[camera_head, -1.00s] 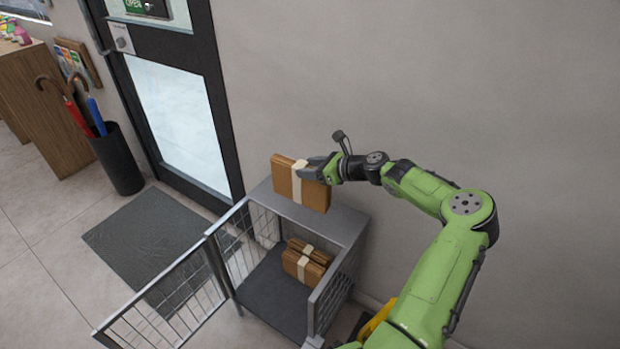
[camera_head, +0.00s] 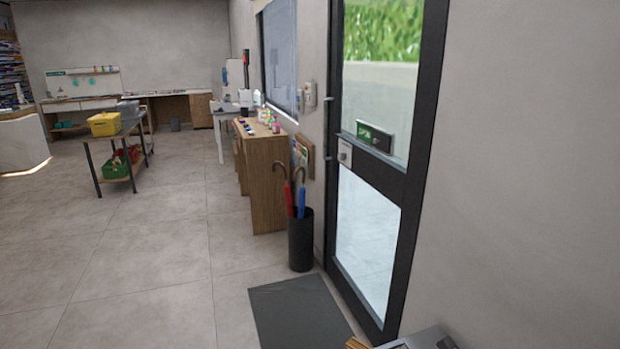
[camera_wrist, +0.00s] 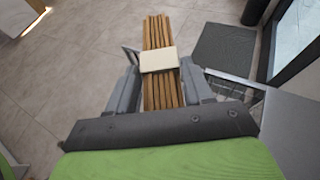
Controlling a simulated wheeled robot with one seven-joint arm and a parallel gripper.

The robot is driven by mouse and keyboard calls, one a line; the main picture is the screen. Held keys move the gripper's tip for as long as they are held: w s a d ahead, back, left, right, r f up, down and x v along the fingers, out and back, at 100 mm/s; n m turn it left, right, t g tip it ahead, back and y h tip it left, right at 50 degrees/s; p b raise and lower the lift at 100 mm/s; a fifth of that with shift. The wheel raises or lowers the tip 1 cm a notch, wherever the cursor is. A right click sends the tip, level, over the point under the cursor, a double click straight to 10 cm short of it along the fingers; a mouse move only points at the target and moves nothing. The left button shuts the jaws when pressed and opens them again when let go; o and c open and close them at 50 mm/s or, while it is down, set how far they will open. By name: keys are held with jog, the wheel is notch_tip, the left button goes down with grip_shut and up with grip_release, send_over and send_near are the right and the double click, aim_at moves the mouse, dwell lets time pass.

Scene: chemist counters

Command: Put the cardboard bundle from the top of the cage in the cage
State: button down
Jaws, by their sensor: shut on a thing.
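The cardboard bundle (camera_wrist: 158,32), a stack of brown flat pieces with a pale band around it, is held edge-up between the fingers of my gripper (camera_wrist: 160,68) in the wrist view. The cage's grey top (camera_wrist: 290,125) is to the right of the bundle in that view, and some of its wire mesh (camera_wrist: 228,90) shows beside my right finger. In the head view only a corner of the bundle (camera_head: 357,343) and a bit of the cage top (camera_head: 422,339) show at the bottom edge.
A dark floor mat (camera_head: 298,313) lies before the glass door (camera_head: 370,225). A black umbrella stand (camera_head: 300,242) stands by a wooden counter (camera_head: 262,180). A table with a yellow bin (camera_head: 104,124) is farther back. The tiled floor at left is clear.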

jog(key=s+a+r+n+p, duration=0.1)
jog(key=s+a+r, duration=0.1)
jog(key=s+a, duration=0.15)
jog(key=w+m+t+h, duration=0.1)
jog(key=w, duration=0.1)
jog(key=w+f+m+t+h, duration=0.1)
jog(key=w+m, duration=0.1)
jog(key=w+d+f+m+t+h, duration=0.1)
jog(key=w, duration=0.1)
jog(key=shift+w+d+f+m, duration=0.1)
jog(key=shift+w+f+m, duration=0.1)
jog(key=shift+w+m, duration=0.15)
jog(key=d+f+m+t+h, duration=0.2)
jog(key=d+f+m+h, duration=0.3)
jog(key=f+m+h, duration=0.15)
jog(key=s+r, duration=0.2)
jog(key=s, duration=0.1)
jog(key=shift+h, duration=0.35)
jog(key=shift+w, duration=0.15)
